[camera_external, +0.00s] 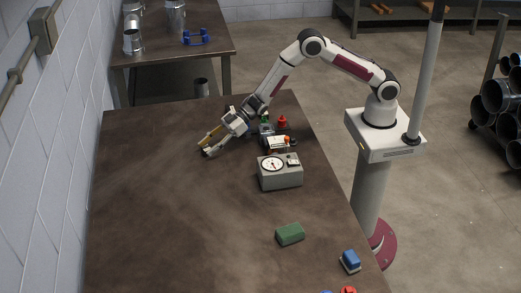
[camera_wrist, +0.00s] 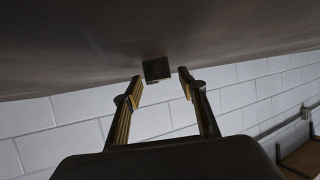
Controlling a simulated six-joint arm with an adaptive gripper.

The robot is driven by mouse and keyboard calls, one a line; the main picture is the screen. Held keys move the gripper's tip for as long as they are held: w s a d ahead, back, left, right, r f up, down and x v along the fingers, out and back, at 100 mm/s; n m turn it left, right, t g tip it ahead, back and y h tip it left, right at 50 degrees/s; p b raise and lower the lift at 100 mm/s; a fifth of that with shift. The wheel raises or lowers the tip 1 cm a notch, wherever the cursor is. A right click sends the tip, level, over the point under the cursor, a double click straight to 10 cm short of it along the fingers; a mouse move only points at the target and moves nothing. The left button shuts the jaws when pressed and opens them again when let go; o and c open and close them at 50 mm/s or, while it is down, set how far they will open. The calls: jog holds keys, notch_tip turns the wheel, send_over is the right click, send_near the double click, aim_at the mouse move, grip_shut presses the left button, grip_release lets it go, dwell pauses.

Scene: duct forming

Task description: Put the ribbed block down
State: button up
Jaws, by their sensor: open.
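My gripper (camera_external: 201,147) is open, low over the far part of the brown table, its fingers pointing left and down. In the wrist view my gripper (camera_wrist: 161,84) shows its two brass-coloured fingers spread apart. A small dark block (camera_wrist: 157,69) appears just ahead of the fingertips, against the table surface, with a visible gap from the right finger. It looks not gripped. Its ribs cannot be made out, so I cannot be sure it is the ribbed block. In the external view I cannot pick it out near the fingers.
A grey gauge box (camera_external: 280,172) stands right of my gripper, with small red and dark parts behind it. A green block (camera_external: 290,234) and a blue block (camera_external: 350,261) lie nearer the front. The table's left and middle are clear. A white wall runs along the left.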

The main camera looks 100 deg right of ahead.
jog(key=shift+s+d+r, duration=0.2)
jog(key=shift+s, duration=0.25)
jog(key=shift+v, duration=0.8)
notch_tip(320, 180, up, 5)
jog(key=shift+s+r, duration=0.1)
jog(key=shift+r, duration=0.95)
